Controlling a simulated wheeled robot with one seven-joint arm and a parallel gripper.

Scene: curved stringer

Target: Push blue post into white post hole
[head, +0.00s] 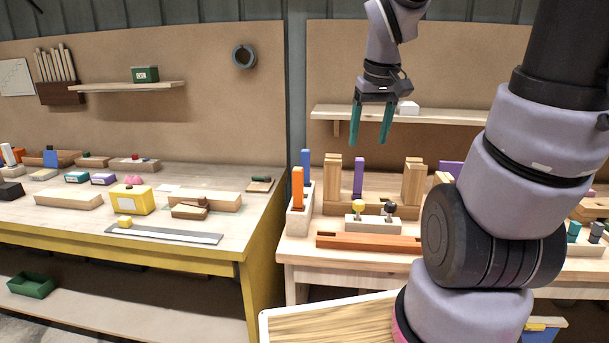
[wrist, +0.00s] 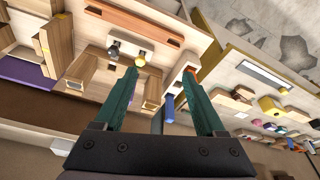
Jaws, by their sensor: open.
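The blue post (head: 306,163) stands upright at the far end of a long whitish block (head: 299,223) on the right-hand bench. An orange post (head: 297,187) stands in front of it in the same block. The foot of the blue post and its hole are hidden, so I cannot tell how deep it sits. My gripper (head: 368,142) is open and empty, raised above the bench, to the right of the blue post and apart from it. In the wrist view, the blue post (wrist: 169,108) shows between the green fingers (wrist: 161,75).
A purple post (head: 359,177) stands between wooden uprights (head: 413,181) right of the block. A small block with yellow and black knobs (head: 374,222) and an orange bar (head: 368,242) lie in front. A wall shelf (head: 440,117) is behind my gripper.

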